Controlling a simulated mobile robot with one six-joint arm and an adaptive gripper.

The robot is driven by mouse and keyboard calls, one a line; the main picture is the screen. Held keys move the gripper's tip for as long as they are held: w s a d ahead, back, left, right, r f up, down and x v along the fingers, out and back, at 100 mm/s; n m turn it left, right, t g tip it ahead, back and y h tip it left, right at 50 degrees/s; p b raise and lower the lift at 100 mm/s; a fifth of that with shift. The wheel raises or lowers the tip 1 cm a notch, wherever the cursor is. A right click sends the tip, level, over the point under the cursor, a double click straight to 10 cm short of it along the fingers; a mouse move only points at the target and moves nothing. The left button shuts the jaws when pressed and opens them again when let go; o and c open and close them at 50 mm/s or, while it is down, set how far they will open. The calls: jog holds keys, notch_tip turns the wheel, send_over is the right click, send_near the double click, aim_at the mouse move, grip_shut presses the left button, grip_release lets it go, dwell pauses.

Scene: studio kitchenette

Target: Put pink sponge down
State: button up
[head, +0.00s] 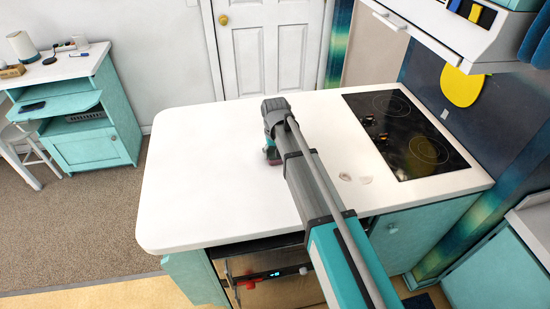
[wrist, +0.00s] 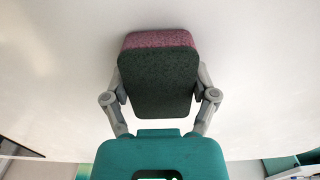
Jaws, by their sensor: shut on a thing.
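The pink sponge (wrist: 158,40) has a pink side and a dark green side. In the wrist view it sits between the two fingers of my gripper (wrist: 160,95), which is shut on it. In the head view my gripper (head: 270,155) is low over the middle of the white countertop (head: 200,180). A small bit of the sponge (head: 274,162) shows under it there, the rest hidden by the gripper. I cannot tell whether the sponge touches the counter.
A black cooktop (head: 405,130) lies to the right on the counter. The left part of the counter is clear. An oven (head: 270,275) is below the front edge.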

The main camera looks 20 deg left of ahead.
jog(key=shift+f, duration=0.15)
jog(key=shift+f, duration=0.15)
jog(key=o, duration=0.6)
dwell(0.4)
notch_tip(320, 180, up, 12)
jog(key=p, duration=1.2)
jog(key=shift+r, duration=0.2)
dwell(0.8)
